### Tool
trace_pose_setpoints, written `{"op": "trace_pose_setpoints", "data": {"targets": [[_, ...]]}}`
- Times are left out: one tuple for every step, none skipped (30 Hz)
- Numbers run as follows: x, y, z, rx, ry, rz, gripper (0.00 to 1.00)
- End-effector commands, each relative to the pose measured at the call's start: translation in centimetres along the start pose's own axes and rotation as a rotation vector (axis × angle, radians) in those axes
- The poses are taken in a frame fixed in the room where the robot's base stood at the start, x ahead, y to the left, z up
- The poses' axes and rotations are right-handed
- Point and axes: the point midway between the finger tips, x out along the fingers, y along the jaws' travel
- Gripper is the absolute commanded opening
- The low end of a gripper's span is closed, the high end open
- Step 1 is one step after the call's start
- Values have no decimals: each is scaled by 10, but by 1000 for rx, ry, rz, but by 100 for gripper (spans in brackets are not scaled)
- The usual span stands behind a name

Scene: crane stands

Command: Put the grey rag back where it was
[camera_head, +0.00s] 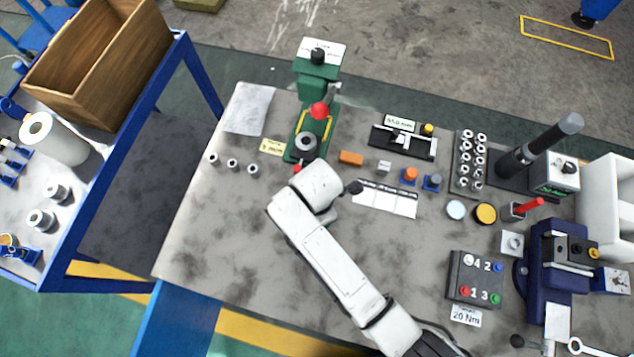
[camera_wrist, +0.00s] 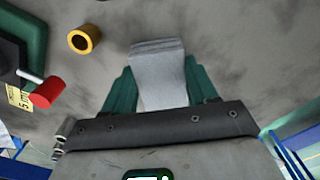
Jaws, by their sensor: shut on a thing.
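My gripper (camera_wrist: 158,88) shows in the wrist view with its green fingers on both sides of a grey rag (camera_wrist: 158,70). The gripper is shut on the rag, which looks like a pale folded strip sticking out past the fingers. The grey worktop is behind it; I cannot tell whether the rag touches it. In the head view my arm hides the gripper and the rag. A flat pale grey sheet (camera_head: 248,108) lies at the worktop's back left corner; I cannot tell whether it is cloth or paper.
A green press (camera_head: 318,85) with a red knob (camera_head: 319,110) stands at the worktop's back edge; its red handle (camera_wrist: 46,92) is left of the rag in the wrist view. A yellow ring (camera_wrist: 83,39) lies nearby. The worktop's front left (camera_head: 215,235) is clear.

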Motion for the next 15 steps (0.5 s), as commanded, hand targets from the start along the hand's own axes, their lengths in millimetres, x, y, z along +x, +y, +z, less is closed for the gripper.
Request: {"op": "trace_pose_setpoints", "data": {"targets": [[0, 0, 0, 0, 0, 1, 24], [0, 0, 0, 0, 0, 1, 24], [0, 0, 0, 0, 0, 0, 24], [0, 0, 0, 0, 0, 0, 24], [1, 0, 0, 0, 0, 0, 24], [2, 0, 0, 1, 0, 0, 24], [3, 0, 0, 1, 0, 0, 24], [2, 0, 0, 0, 0, 0, 59], [2, 0, 0, 0, 0, 0, 63], [2, 0, 0, 0, 0, 0, 66], [2, 0, 0, 0, 0, 0, 69], [2, 0, 0, 0, 0, 0, 73], [2, 0, 0, 0, 0, 0, 76], [2, 0, 0, 0, 0, 0, 78], [2, 0, 0, 0, 0, 0, 82]]}}
